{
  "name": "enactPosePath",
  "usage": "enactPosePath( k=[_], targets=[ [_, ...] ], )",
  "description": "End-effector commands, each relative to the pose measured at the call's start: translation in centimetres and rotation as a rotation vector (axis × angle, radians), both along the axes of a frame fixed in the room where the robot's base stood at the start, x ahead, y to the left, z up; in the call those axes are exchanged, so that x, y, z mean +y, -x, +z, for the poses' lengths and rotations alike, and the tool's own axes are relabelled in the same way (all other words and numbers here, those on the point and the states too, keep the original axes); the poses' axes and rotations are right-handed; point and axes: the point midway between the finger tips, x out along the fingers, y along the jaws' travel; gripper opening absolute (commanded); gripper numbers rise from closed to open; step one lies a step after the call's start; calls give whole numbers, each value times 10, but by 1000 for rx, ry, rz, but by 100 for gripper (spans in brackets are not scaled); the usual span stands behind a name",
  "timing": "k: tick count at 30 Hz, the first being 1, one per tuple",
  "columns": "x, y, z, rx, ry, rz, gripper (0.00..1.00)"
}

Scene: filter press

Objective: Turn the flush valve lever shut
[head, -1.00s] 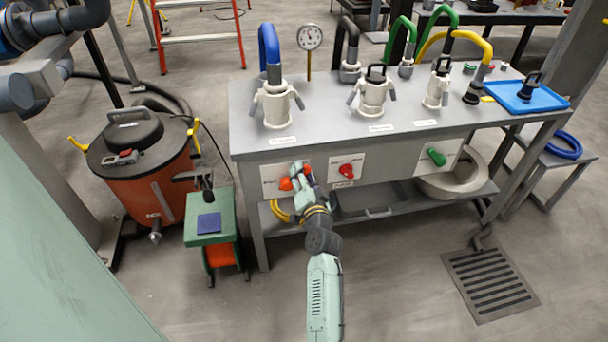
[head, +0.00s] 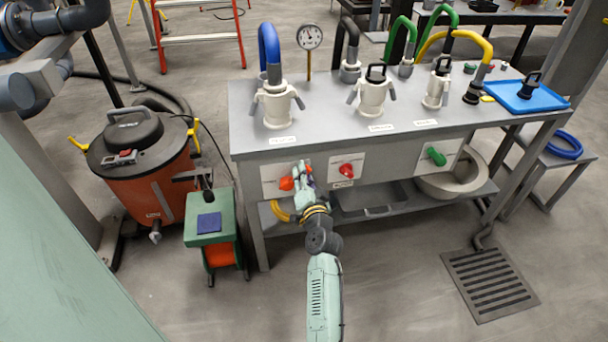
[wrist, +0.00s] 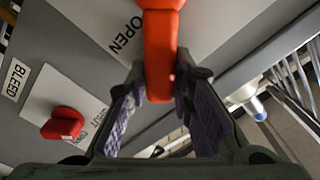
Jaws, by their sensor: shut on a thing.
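An orange lever (head: 286,183) sits on the leftmost white plate (head: 268,182) on the front of the grey bench. In the wrist view the orange lever (wrist: 160,55) runs down between my two finger pads, next to the printed word OPEN (wrist: 126,35). My gripper (wrist: 163,88) is shut on this lever; it also shows in the head view (head: 299,178), in front of the plate. The lever's own name label is not readable. My gripper hides part of the lever and plate in the head view.
A red lever (head: 346,170) on the middle plate, labelled BLEED, is close to the right. A green lever (head: 437,156) is farther right. An orange drum (head: 150,185) and a green stand (head: 211,217) are at left.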

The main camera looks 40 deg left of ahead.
Motion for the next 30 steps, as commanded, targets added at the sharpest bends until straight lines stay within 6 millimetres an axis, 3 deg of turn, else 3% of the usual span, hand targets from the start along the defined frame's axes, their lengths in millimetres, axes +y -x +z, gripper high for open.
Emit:
enactPosePath(
  k=[14, 30],
  targets=[
    [2, 3, 3, -64, 56, -1, 0],
    [19, 23, 16, -417, 355, -2, 0]
  ],
)
